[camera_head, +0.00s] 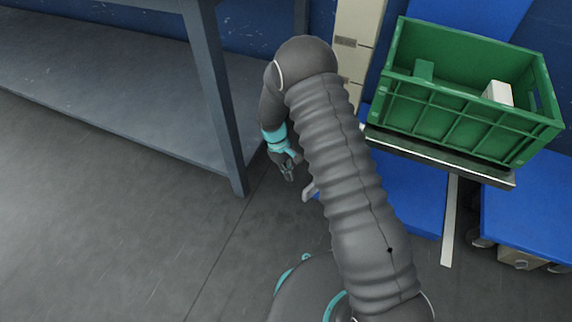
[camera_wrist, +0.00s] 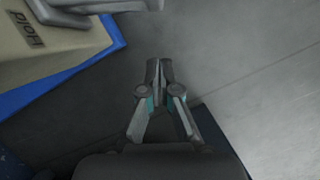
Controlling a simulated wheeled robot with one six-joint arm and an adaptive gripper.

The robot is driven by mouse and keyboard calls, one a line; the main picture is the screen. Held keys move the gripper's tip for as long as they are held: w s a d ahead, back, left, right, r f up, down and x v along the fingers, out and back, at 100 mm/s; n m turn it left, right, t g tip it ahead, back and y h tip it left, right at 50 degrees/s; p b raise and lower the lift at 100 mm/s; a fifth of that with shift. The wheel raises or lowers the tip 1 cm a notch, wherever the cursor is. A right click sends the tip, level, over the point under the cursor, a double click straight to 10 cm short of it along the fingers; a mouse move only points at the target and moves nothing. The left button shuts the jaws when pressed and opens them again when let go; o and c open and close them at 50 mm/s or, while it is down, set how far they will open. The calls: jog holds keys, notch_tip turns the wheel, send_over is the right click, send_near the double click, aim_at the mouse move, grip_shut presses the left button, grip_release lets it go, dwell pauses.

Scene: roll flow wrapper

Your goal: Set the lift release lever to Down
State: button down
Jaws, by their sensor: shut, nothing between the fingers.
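The lift release lever (camera_wrist: 82,18) is a grey part at the top left of the wrist view, cut off by the frame edge. It sits by a beige panel (camera_wrist: 20,62) with a "Hold" label (camera_wrist: 25,30) that reads upside down. No "Down" label shows. In the head view a small grey piece (camera_head: 310,190) pokes out beside my arm; it may be the lever's end. My gripper (camera_wrist: 158,72) is shut and empty, over bare floor, apart from the lever. In the head view my gripper (camera_head: 288,174) points down, left of that grey piece.
A grey table (camera_head: 215,85) with a leg stands left of my arm. A green crate (camera_head: 465,125) with a white box (camera_head: 497,93) stands at the right. Blue platforms (camera_head: 525,215) lie below it. My arm hides much of the middle; the floor at front left is clear.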

jog(key=shift+s+d+f, duration=0.65)
jog(key=shift+s+d, duration=0.25)
jog(key=shift+s+d+f, duration=0.6)
jog(key=shift+s+d, duration=0.25)
jog(key=shift+s, duration=0.15)
